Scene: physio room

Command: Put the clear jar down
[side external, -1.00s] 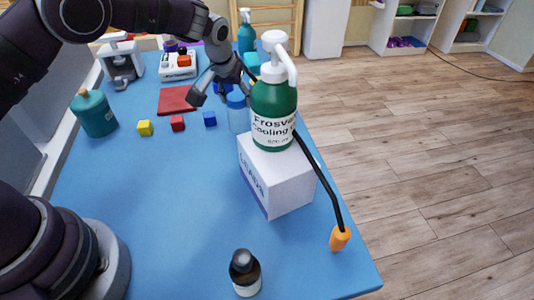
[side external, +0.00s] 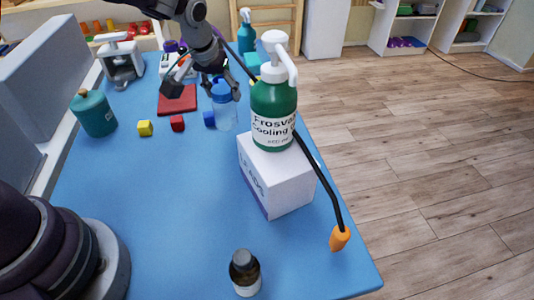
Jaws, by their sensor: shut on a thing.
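The clear jar (side external: 224,117) has a blue lid and looks upright, behind and left of the green pump bottle. My gripper (side external: 222,88) comes down from above and is shut on the jar at its lid. The jar's base appears at or just above the blue table top (side external: 150,200); I cannot tell whether it touches.
A green pump bottle (side external: 272,100) stands on a white box (side external: 275,180), with a black rod with an orange end (side external: 340,238) alongside. A brown bottle (side external: 245,272) stands in front.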

